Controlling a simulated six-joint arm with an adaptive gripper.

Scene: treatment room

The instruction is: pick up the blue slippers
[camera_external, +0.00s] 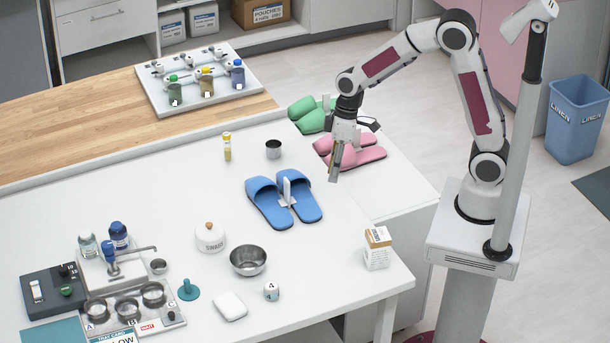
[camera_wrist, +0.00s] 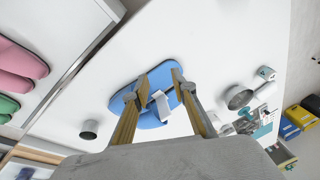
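The blue slippers (camera_external: 269,203) lie side by side on the white table, with a white upright tag or holder (camera_external: 287,188) between them. They also show in the wrist view (camera_wrist: 150,121), partly hidden behind my fingers. My gripper (camera_external: 334,179) is above the table, to the right of the slippers in the external view, pointing down and apart from them. In the wrist view my gripper (camera_wrist: 153,85) has its two fingers spread wide, with nothing held between them.
Pink slippers (camera_external: 362,158) and green slippers (camera_external: 306,121) lie behind, on a separate white surface. A metal cup (camera_external: 273,149), a yellow-capped vial (camera_external: 227,147), a swabs jar (camera_external: 210,237), a steel bowl (camera_external: 248,261) and a small box (camera_external: 376,247) stand around the blue slippers.

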